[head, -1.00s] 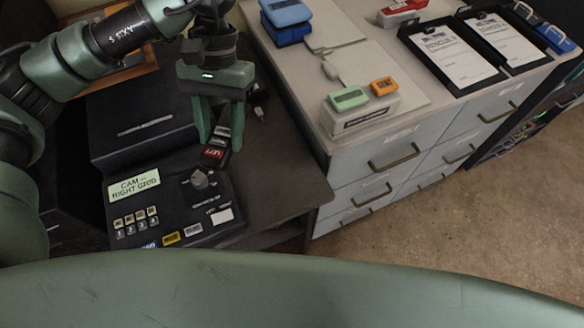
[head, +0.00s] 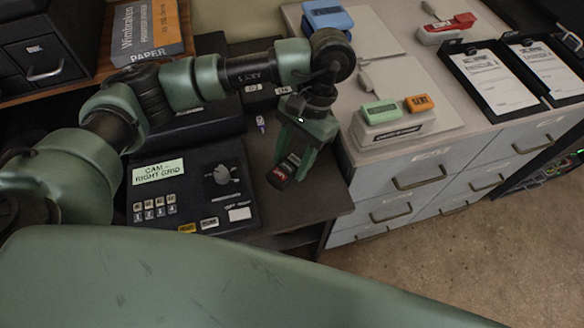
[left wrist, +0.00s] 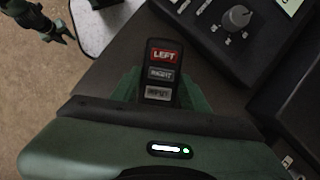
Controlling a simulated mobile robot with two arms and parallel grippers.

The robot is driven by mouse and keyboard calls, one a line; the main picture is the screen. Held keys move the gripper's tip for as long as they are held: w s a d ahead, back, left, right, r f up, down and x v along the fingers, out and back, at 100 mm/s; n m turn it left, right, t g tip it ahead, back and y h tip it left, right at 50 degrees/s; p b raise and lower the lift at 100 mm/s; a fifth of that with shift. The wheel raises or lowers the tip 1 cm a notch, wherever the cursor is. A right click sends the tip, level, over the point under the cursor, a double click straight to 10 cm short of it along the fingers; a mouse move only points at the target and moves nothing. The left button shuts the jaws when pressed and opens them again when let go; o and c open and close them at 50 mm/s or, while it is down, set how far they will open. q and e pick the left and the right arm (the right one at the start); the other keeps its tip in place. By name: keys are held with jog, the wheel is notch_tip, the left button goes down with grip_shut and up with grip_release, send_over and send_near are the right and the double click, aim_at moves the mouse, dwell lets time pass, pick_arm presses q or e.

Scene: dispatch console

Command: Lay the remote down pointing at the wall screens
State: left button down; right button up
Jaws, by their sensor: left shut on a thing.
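The remote (head: 283,173) is a small dark handset with a red button at its end. My left gripper (head: 298,158) is shut on it, over the dark desk (head: 262,195) to the right of the control console. In the left wrist view the remote (left wrist: 162,70) sits between the fingers of my left gripper (left wrist: 160,92), with a red LEFT button and two grey buttons facing the camera. Its lower end is hidden by the gripper. I cannot tell whether it touches the desk. The wall screens are not in view.
The console (head: 190,190) has a knob, keys and a label reading CAM RIGHT GRID. Grey drawer cabinets (head: 420,165) stand to the right, bearing a stapler, a stamp box (head: 390,125) and clipboards (head: 495,80). A paper box (head: 148,30) is at upper left. My other gripper (left wrist: 48,22) shows in the left wrist view.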

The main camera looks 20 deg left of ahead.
aim_at(292, 172)
pick_arm(q)
jog(key=shift+f, duration=0.75)
notch_tip(292, 172, down, 3)
pick_arm(e)
jog(key=shift+s+d+r, duration=0.1)
jog(key=shift+d+r, duration=0.05)
jog(key=shift+d, duration=0.35)
pick_arm(q)
jog(key=shift+f, duration=0.15)
jog(key=c, duration=0.7)
grip_release()
